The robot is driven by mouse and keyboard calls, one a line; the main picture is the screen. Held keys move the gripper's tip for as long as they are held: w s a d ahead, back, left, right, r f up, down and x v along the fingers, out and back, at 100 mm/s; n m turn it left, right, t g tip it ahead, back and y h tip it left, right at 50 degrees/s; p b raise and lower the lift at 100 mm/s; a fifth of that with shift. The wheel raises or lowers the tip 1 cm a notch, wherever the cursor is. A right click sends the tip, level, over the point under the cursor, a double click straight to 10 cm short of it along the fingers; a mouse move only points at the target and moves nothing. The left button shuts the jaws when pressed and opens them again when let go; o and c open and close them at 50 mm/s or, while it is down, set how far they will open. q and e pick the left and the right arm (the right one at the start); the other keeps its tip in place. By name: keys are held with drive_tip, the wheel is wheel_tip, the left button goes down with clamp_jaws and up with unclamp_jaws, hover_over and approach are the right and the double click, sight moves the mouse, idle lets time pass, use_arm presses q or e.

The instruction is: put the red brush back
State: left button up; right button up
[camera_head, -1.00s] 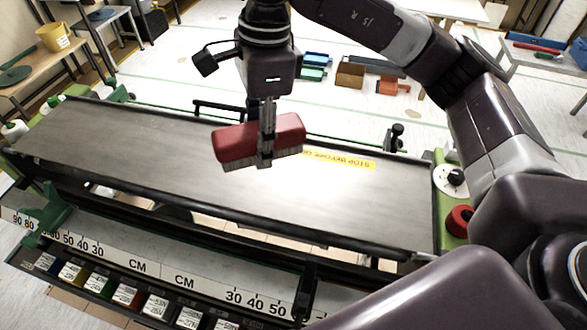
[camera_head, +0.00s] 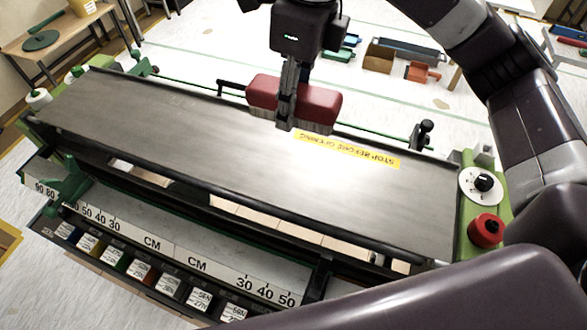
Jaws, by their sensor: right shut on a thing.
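The red brush (camera_head: 318,103) has a red block body with bristles on its underside. My right gripper (camera_head: 287,120) is shut on the brush near its middle and holds it above the far edge of the grey metal plate of the paster (camera_head: 230,140). The gripper points down and its fingers cover part of the brush. The gap between the brush and the plate cannot be judged exactly. My left gripper is not in view.
A yellow warning strip (camera_head: 346,149) lies on the plate. A dial (camera_head: 482,183) and a red knob (camera_head: 486,231) are at the plate's right end. Several coloured trays, such as a brown box (camera_head: 379,57), stand on the floor beyond. A table (camera_head: 45,45) stands at the upper left.

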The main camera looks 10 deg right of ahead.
drive_tip(key=p, duration=0.3)
hover_over(291, 177)
drive_tip(key=f, duration=1.3)
drive_tip(key=shift+s+d+f, duration=0.1)
drive_tip(key=shift+d+f, duration=0.1)
drive_tip(key=shift+d, duration=0.05)
wheel_tip(291, 177, down, 4)
drive_tip(key=shift+f, duration=0.15)
drive_tip(key=shift+f+b, duration=0.35)
drive_tip(key=shift+b, duration=0.05)
drive_tip(key=o, duration=1.2)
